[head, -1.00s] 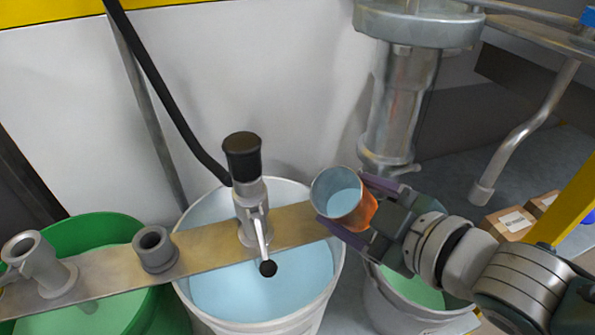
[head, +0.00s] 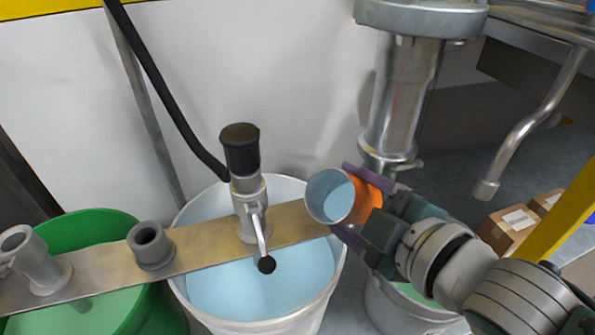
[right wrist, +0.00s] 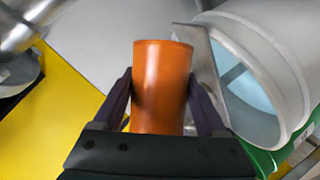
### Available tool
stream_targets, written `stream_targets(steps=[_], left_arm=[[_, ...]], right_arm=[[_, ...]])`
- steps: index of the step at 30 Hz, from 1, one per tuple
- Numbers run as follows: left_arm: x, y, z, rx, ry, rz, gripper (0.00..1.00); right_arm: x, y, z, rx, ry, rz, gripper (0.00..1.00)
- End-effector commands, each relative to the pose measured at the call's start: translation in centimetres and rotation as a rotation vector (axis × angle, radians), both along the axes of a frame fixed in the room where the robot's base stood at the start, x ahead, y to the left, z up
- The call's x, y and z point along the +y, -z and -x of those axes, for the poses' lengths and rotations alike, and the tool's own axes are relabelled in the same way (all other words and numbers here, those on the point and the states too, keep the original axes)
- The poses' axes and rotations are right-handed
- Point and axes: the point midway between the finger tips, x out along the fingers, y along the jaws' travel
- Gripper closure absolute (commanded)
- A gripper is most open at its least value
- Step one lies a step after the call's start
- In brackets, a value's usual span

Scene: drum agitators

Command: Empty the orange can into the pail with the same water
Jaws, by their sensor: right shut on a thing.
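The orange can (head: 367,203) is tilted, its open mouth facing left and toward the head camera, with light blue water (head: 338,203) inside. My right gripper (head: 350,200) is shut on the can's sides, one purple finger on each side. The right wrist view also shows the can (right wrist: 162,85) between the fingers. The can's mouth is above the right rim of the middle white pail (head: 318,290), which holds light blue water (head: 225,290). No stream of water shows leaving the can. My left gripper is not in view.
A metal bar (head: 195,252) with a black-capped valve (head: 241,155) crosses above the middle pail. A green pail (head: 105,222) with green liquid stands left. Another white pail (head: 385,305) with green liquid is under my right arm, beneath a steel column (head: 402,100).

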Motion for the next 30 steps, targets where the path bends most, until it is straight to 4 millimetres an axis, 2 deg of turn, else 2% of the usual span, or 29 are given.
stream_targets(steps=[30], left_arm=[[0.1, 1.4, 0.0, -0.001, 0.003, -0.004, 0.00]], right_arm=[[0.0, -0.2, 0.0, -0.092, -0.001, 0.102, 0.95]])
